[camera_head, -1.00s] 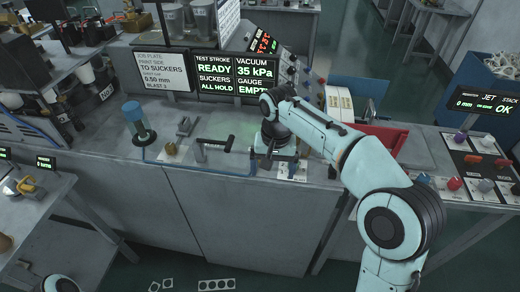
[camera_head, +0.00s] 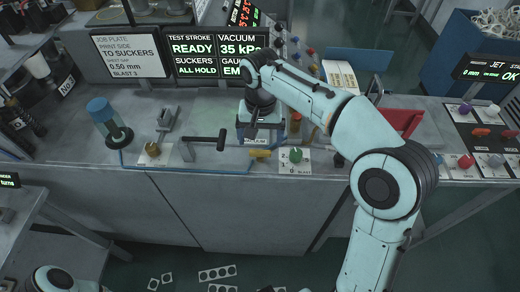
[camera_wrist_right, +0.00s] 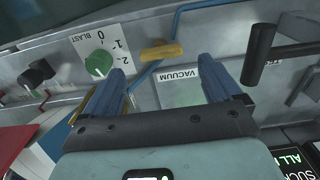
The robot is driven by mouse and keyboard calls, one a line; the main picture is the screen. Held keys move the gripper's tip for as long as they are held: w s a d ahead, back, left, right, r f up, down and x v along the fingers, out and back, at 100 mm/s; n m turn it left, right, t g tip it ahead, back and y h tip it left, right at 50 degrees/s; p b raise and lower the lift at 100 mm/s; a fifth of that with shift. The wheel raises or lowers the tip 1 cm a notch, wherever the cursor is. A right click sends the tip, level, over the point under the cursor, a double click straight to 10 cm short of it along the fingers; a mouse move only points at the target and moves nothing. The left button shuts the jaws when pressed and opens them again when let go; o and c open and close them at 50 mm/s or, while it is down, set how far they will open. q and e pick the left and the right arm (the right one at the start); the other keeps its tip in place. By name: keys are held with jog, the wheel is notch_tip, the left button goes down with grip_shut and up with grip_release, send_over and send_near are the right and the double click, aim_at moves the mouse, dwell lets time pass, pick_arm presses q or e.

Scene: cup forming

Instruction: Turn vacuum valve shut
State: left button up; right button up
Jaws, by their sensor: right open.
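The vacuum valve's yellow handle (camera_head: 260,154) sits at the bench's front edge, on a blue pipe, in front of the VACUUM label. In the right wrist view the yellow handle (camera_wrist_right: 160,53) lies crosswise, just beyond and between the fingertips, with the VACUUM label (camera_wrist_right: 181,76) beside it. My right gripper (camera_head: 262,132) is open, pointing down just behind the handle. Its two blue fingers show in the right wrist view (camera_wrist_right: 162,72) with nothing held between them. I cannot tell whether they touch the bench. My left gripper is out of view.
A green BLAST knob (camera_head: 295,155) stands close right of the valve. A black-handled lever (camera_head: 205,140) is close on the left. Signs (camera_head: 218,50) read READY, ALL HOLD and 35 kPa.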

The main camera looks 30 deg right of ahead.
aim_at(260, 151)
notch_tip(260, 151, down, 5)
jog(key=shift+w+f+b, duration=0.1)
jog(key=shift+f+b, duration=0.05)
jog(key=shift+b, duration=0.2)
jog(key=c, duration=1.1)
